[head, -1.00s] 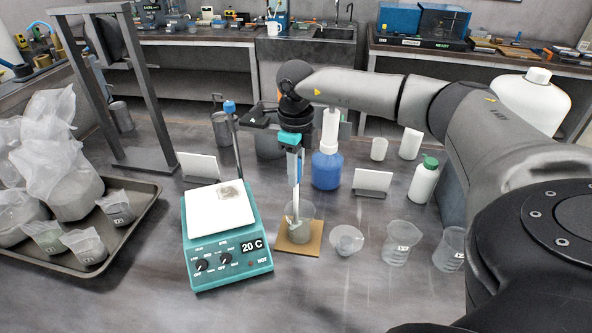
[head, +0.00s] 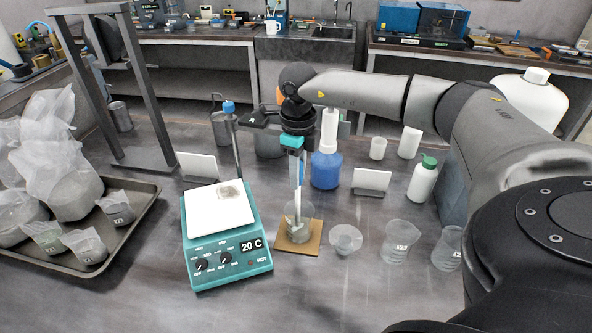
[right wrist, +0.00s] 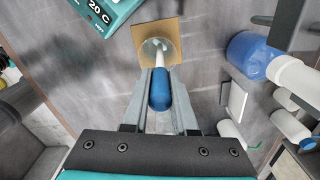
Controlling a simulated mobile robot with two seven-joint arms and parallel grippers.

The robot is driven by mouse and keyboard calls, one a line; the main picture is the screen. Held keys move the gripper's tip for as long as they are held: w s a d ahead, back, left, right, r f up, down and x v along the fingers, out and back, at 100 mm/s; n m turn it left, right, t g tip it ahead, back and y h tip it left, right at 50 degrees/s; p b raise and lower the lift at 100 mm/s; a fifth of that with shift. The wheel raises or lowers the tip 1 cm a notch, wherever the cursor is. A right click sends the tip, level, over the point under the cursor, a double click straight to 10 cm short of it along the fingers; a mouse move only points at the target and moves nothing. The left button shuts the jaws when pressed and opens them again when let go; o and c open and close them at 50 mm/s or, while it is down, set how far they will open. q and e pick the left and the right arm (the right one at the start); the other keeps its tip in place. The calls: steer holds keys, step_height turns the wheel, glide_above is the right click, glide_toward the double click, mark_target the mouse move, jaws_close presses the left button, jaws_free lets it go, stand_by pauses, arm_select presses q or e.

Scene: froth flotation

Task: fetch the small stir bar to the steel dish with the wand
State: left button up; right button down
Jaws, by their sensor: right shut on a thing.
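My right gripper (head: 298,172) is shut on the wand, pointing down above the glass beaker (head: 299,228). The wand (right wrist: 160,88) shows a blue handle between the fingers in the right wrist view, and its pale shaft reaches into the beaker mouth. The beaker stands on a square brown mat (head: 283,246). I cannot make out the small stir bar in either view. A small round bowl (head: 346,241) sits right of the mat; I cannot tell if it is the steel dish. My left gripper is not in view.
A teal hotplate (head: 229,256) reading 20 C stands left of the mat, with an upright rod behind. Two beakers (head: 399,241) stand at right. A blue bottle (head: 325,170), a white card (head: 371,180) and a green-capped bottle (head: 423,180) are behind. A bag-filled tray (head: 133,225) is left.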

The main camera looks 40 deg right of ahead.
steer(key=shift+s, duration=0.4)
steer(key=shift+r+p, duration=4.7)
steer(key=shift+r, duration=1.2)
steer(key=shift+r+p, duration=0.8)
steer(key=shift+r, duration=0.55)
